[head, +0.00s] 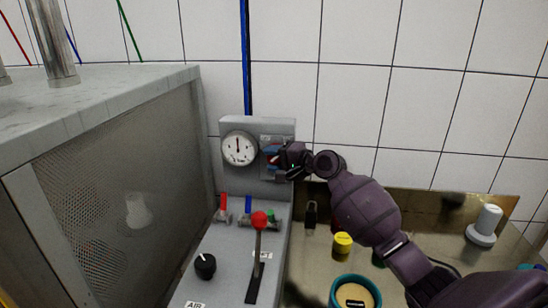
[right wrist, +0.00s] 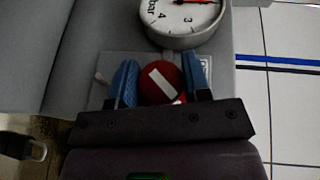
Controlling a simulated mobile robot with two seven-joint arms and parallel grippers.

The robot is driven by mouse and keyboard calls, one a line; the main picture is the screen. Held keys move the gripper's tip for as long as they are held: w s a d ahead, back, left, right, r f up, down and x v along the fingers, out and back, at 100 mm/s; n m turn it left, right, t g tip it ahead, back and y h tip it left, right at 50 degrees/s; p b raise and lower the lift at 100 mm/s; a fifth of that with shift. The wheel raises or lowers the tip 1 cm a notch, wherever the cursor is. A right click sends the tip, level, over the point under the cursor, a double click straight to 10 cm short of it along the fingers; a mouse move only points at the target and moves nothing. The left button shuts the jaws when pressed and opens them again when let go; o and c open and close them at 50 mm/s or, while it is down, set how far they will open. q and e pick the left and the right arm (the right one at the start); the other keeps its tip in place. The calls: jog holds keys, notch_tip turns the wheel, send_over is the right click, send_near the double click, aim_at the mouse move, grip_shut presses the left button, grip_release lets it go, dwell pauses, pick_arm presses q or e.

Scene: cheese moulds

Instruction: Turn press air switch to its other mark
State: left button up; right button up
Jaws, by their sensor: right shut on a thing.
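A round red switch knob (right wrist: 158,80) with a white bar is on the grey gauge panel (head: 228,125). In the right wrist view the bar runs diagonally, from upper left to lower right. My right gripper (right wrist: 160,86) is shut on the knob, with a blue finger on each side. In the head view the right gripper (head: 272,156) reaches the panel from the right and hides most of the knob. Pale marks lie beside the knob, too dark to read. My left gripper is not in view.
A pressure gauge (head: 238,149) sits close beside the knob. Below stand a red-balled lever (head: 259,220), small coloured valves (head: 223,203) and a black knob (head: 205,266) near a label reading AIR. A teal mould (head: 337,291) and a yellow-topped piece (head: 343,240) are at right.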

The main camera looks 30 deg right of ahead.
jog(key=shift+r+n+g+h+p, duration=0.35)
jog(key=shift+g+h+p, duration=0.4)
jog(key=shift+p, duration=1.7)
jog(key=shift+f+g+p, duration=0.1)
jog(key=shift+g+p, duration=0.25)
jog(key=shift+p, duration=0.1)
jog(key=shift+n+g+h+p, duration=0.35)
jog(key=shift+g+h+p, duration=0.15)
jog(key=shift+p, duration=0.1)
jog(key=shift+f+g+h, duration=0.1)
jog(key=shift+g+h, duration=0.45)
jog(key=shift+g, duration=0.05)
jog(key=shift+n+g+h, duration=0.3)
jog(key=shift+h, duration=0.1)
jog(key=n+g+h, duration=0.1)
jog(key=g+h, duration=0.2)
jog(key=shift+h, duration=0.4)
jog(key=shift+f+n+g+h, duration=0.1)
jog(key=shift+n+g+h, duration=0.5)
jog(key=shift+g+h, duration=1.15)
jog(key=o, duration=0.9)
